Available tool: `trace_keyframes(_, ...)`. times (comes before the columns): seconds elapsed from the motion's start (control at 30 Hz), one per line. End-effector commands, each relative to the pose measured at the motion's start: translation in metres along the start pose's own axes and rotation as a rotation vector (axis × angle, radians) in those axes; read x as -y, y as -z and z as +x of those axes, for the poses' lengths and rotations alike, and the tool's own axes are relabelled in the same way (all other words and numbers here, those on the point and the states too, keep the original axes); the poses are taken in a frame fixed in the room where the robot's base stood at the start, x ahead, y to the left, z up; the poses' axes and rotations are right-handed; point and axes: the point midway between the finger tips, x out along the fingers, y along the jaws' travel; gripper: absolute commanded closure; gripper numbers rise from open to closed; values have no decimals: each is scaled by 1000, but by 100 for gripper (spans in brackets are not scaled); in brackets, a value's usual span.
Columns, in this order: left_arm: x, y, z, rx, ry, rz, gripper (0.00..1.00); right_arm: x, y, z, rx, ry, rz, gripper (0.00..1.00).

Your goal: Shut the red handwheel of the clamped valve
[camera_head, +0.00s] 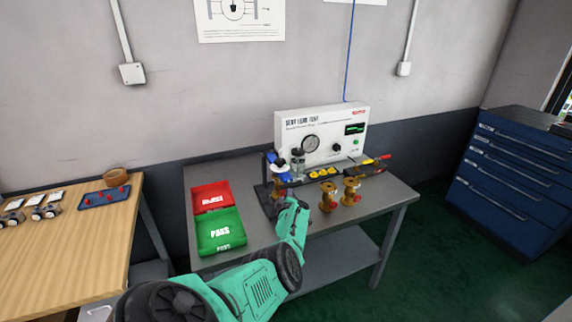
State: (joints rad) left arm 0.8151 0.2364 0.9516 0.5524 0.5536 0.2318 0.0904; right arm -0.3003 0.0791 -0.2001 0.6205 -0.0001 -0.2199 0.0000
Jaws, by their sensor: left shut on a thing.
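The clamped valve (277,188) is a small brass body in the dark fixture at the left part of the grey bench. My left arm reaches up from the bottom, and my left gripper (287,197) is at the front of this valve. Its jaws are shut at the handwheel side. The red handwheel itself is hidden behind my gripper and wrist, so its turn position cannot be seen. My right gripper is not in view.
A red tray (196,204) and a green tray (203,245) lie left. The white test panel (290,124) stands behind. The bench's front right is clear.

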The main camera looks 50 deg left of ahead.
Motion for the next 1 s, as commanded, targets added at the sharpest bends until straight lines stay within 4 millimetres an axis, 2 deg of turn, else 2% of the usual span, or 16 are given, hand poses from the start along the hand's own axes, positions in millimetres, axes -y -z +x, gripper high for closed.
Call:
trace_keyframes(0.23,1,-1,0,2,28,64,100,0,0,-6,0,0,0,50)
trace_keyframes(0.7,2,-1,0,1,33,74,100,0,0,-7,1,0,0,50)
trace_keyframes(0.73,2,-1,0,1,33,74,47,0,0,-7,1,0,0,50)
trace_keyframes(0.77,2,-1,0,1,33,74,35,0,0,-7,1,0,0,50)
trace_keyframes(0.8,1,-1,0,1,32,74,28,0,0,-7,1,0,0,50)
trace_keyframes(1.0,2,0,0,0,32,74,28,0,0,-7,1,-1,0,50)
